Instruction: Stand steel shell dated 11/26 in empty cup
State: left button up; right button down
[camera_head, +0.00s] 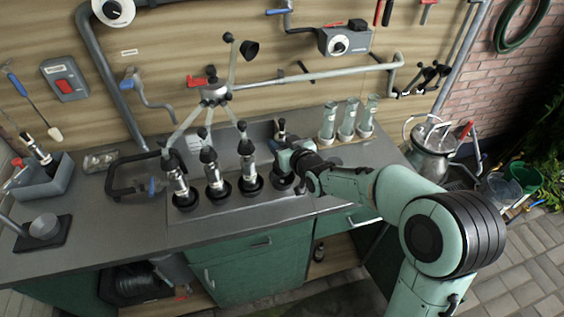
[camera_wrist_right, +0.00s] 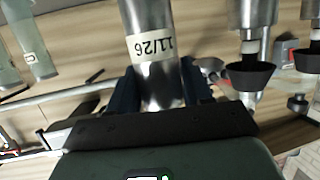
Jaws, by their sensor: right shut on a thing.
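My right gripper (camera_head: 287,156) is shut on the steel shell (camera_wrist_right: 152,75), whose label reads 11/26 upside down in the right wrist view. The shell's far end runs out of that view. In the head view the gripper hides most of it. A dark cup (camera_head: 281,181) stands on the counter just below the gripper, at the right end of the cup row. I cannot tell whether the shell touches it. Three other cups (camera_head: 185,202) (camera_head: 219,192) (camera_head: 250,187) to its left have steel shells with black tops standing in them. My left gripper is not in view.
Three pale green labelled tubes (camera_head: 347,121) stand to the right at the back of the counter. Claw arms (camera_head: 213,94) and a pipe (camera_head: 320,76) are behind. The front counter strip (camera_head: 225,222) is clear.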

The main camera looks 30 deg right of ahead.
jog(key=shift+w+f, duration=0.15)
jog(key=shift+f, duration=0.4)
jog(key=shift+f+b, duration=0.35)
jog(key=shift+f, duration=1.85)
jog(key=shift+f, duration=0.1)
jog(key=shift+f, duration=0.1)
jog(key=shift+c, duration=2.4)
grip_release()
jog(key=shift+r, duration=0.2)
jog(key=v, duration=1.2)
jog(key=shift+p, duration=0.45)
